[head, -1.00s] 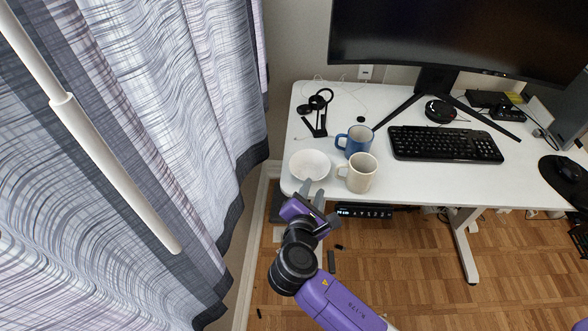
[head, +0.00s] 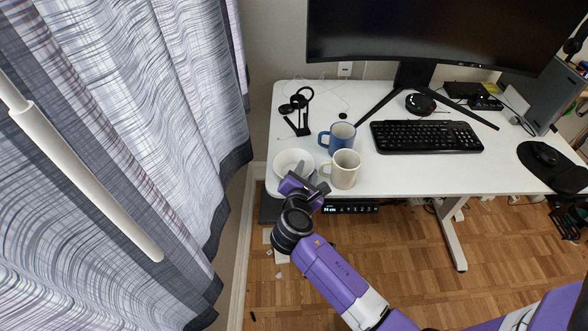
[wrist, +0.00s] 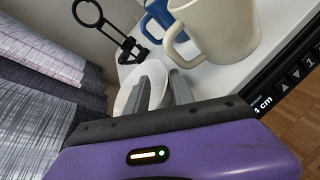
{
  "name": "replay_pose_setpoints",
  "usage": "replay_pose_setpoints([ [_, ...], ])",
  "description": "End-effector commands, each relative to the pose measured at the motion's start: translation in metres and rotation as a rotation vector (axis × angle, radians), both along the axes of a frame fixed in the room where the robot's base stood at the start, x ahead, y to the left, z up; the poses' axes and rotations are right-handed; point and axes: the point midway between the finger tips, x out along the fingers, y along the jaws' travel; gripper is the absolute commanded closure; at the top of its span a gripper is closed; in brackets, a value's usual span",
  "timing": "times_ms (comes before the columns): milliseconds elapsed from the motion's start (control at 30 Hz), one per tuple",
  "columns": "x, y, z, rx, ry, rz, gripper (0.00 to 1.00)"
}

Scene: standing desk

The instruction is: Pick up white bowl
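The white bowl (head: 286,160) sits upright on the desk's front left corner. My gripper (head: 305,173) is at the bowl's front right side, its fingers apart. In the wrist view, the bowl (wrist: 124,96) lies beyond and left of my gripper (wrist: 158,76). The left finger overlaps the bowl and the right finger is near its right edge. I cannot tell whether either finger touches the rim. My gripper hides the bowl's front part.
A cream mug (head: 345,170) stands close to the right of the gripper and bowl, with a blue mug (head: 342,135) behind it. A black stand (head: 303,112) is at the back left. A curtain (head: 190,120) hangs left of the desk (head: 400,175).

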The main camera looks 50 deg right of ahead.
Motion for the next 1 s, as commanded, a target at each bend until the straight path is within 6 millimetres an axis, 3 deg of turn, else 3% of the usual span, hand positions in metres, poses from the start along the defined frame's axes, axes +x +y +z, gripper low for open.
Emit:
replay_pose_setpoints([
  [133, 0.007, -0.015, -0.006, 0.001, 0.0, -0.002, 0.71],
  [433, 0.01, -0.018, -0.007, 0.001, 0.0, 0.001, 0.71],
  [600, 0.009, -0.018, -0.008, 0.001, 0.0, 0.0, 1.0],
  [1000, 0.009, -0.018, -0.007, 0.001, 0.002, -0.001, 1.0],
])
